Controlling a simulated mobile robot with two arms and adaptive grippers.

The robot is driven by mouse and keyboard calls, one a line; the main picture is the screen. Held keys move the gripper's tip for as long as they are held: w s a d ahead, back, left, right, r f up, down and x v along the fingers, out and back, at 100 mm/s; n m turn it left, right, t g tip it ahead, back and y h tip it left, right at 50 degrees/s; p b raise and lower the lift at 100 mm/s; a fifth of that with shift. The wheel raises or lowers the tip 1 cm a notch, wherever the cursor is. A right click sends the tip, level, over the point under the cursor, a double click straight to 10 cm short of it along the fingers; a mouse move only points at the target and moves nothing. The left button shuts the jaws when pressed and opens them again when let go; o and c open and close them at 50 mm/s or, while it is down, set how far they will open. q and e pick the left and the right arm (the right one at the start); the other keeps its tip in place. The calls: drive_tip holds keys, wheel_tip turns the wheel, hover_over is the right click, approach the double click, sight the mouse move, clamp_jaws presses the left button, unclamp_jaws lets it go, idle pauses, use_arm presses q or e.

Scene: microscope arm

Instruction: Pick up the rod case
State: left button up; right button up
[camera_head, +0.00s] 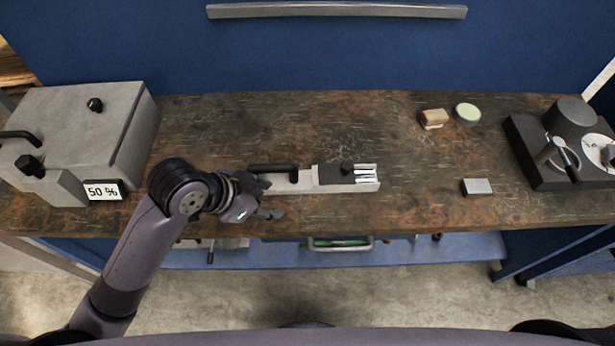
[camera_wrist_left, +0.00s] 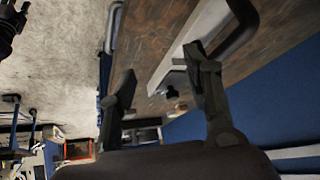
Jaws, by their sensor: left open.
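The rod case (camera_head: 304,184) is a long, low, pale case lying on the worn workbench, left to right. A black bar handle (camera_head: 273,168) runs along its left part. Several white rods (camera_head: 366,175) show at its right end, beside a dark cover with a black knob. My left gripper (camera_head: 268,198) is open and empty at the case's left end, toward the front edge. In the left wrist view, one finger of the gripper (camera_wrist_left: 162,72) overlaps the pale case (camera_wrist_left: 185,45) and its black handle (camera_wrist_left: 243,35); contact cannot be told. My right gripper is out of view.
A grey box device (camera_head: 75,130) with a "50 %" display stands at the left. A small grey block (camera_head: 477,187), a brown block (camera_head: 434,118) and a pale green disc (camera_head: 467,113) lie right of the case. A dark microscope-like device (camera_head: 560,150) stands far right.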

use_arm(q)
drive_tip(key=w+r+m+g, duration=0.1)
drive_tip(key=w+r+m, duration=0.3)
drive_tip(key=r, duration=0.1)
drive_tip(key=m+g, duration=0.1)
drive_tip(key=m, duration=0.2)
approach(281, 166)
drive_tip(key=shift+y, duration=0.4)
drive_tip(key=p+x, duration=0.1)
drive_tip(key=x, duration=0.1)
drive_tip(key=p+x, duration=0.1)
drive_tip(key=x, duration=0.1)
drive_tip(key=d+x, duration=0.1)
drive_tip(key=x, duration=0.1)
drive_tip(key=shift+s+r+p, duration=0.1)
drive_tip(key=shift+s+p, duration=0.3)
drive_tip(key=p+x, duration=0.1)
drive_tip(key=x, duration=0.1)
drive_tip(key=p+x, duration=0.1)
drive_tip(key=x, duration=0.1)
drive_tip(key=shift+w+a+f, duration=0.15)
drive_tip(key=shift+w+f, duration=0.05)
drive_tip(key=shift+w, duration=0.2)
drive_tip(key=shift+f, duration=0.35)
clamp_jaws()
